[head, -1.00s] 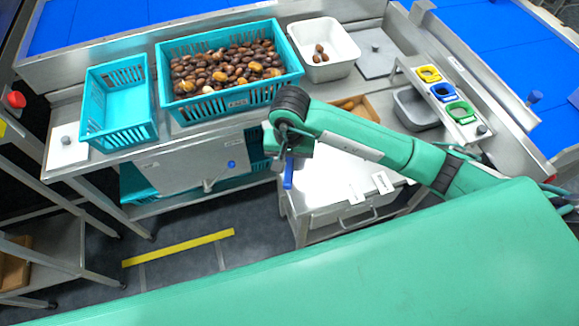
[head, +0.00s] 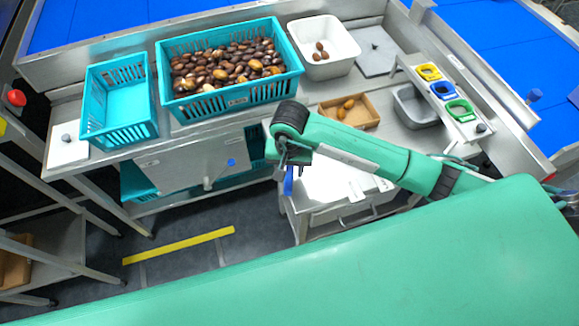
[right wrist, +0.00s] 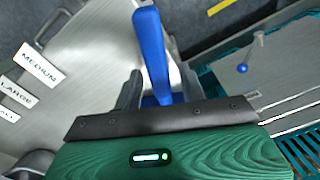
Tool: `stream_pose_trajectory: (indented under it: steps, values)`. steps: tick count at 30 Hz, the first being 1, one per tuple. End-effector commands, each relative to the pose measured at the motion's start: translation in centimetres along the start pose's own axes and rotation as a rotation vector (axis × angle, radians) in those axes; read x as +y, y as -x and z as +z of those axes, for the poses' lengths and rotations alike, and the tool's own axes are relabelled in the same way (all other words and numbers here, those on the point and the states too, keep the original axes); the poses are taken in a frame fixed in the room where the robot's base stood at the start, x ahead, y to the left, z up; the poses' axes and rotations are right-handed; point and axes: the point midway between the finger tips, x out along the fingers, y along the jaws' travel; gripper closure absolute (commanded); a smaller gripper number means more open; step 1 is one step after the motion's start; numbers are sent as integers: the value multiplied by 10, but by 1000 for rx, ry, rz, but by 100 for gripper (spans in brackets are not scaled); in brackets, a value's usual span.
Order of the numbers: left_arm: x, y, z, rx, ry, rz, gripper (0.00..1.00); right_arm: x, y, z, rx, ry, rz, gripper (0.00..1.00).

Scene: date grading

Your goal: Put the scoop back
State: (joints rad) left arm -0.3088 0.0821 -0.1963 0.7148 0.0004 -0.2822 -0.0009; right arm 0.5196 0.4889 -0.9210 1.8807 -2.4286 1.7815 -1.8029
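My right gripper (head: 287,166) is shut on the blue scoop (head: 288,181), which hangs below it in the head view, above the front left edge of the steel cabinet. In the right wrist view the scoop's long blue handle (right wrist: 151,45) sticks out between the dark fingers (right wrist: 152,98) of the gripper. The rest of the scoop is hidden by the fingers and the gripper body. My left gripper is not in view.
A teal crate of dates (head: 180,108) and an empty teal crate (head: 127,131) stand on the bench. A white tub (head: 343,68) holds a few dates. A brown tray (head: 362,117), a grey bin (head: 412,121) and colored rings (head: 444,90) stand right. The steel cabinet (head: 318,180) has a clear top area.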

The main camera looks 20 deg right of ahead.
Motion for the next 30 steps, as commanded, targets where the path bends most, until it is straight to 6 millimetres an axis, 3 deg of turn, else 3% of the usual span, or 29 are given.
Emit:
stream_pose_trajectory:
  steps: [10, 15, 24, 30]
  values:
    - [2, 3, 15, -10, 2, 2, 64, 0, 6, -1, 1, 0, -2, 59]
    - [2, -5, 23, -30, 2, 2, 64, 0, 32, -2, 6, 1, -1, 59]
    - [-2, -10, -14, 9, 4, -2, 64, 0, 90, -1, 4, 0, -1, 59]
    - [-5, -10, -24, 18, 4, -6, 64, 0, 114, -1, 2, 0, 0, 59]
